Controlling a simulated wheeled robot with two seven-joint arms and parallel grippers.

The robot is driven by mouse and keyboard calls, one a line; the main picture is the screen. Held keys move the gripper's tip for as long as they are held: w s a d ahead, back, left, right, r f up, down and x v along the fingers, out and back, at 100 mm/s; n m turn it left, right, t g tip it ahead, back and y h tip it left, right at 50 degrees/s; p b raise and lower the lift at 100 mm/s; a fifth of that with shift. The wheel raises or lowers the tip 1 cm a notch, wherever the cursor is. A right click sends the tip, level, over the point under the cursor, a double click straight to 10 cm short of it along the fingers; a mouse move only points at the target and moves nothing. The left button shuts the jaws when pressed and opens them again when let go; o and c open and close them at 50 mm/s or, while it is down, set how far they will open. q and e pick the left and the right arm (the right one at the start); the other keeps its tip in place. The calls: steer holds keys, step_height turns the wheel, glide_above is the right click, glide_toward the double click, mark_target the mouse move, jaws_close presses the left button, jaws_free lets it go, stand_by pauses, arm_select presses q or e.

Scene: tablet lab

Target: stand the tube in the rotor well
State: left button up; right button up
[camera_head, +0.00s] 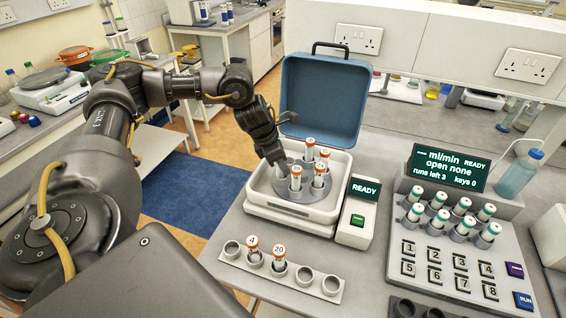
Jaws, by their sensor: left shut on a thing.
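The centrifuge (290,217) stands on the bench with its blue lid (322,95) raised. Its grey rotor (284,190) holds several tubes with orange-red caps and white numbered tops, such as the front tube (296,179) and a right-hand tube (319,175). My left gripper (281,164) reaches down over the left rear of the rotor, right beside the front tube. It is shut on a tube, but its fingers are dark and small, and I cannot clearly make out the held tube or whether it sits in a well. My right gripper is not in view.
A white rack (312,292) in front holds tubes 4 (253,250) and 20 (279,257), with empty holes on both sides. A READY panel (358,212) adjoins the centrifuge. A keypad dispenser (440,262) with several teal-capped vials stands at right. The raised lid blocks the rear.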

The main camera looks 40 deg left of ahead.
arm_select(q)
steer(key=shift+f+b, duration=0.45)
steer(key=shift+f, duration=0.05)
steer(key=o, duration=1)
steer(key=b+v, duration=0.2)
steer(key=v, duration=0.8)
steer(key=shift+r, duration=0.4)
steer(key=shift+r, duration=0.1)
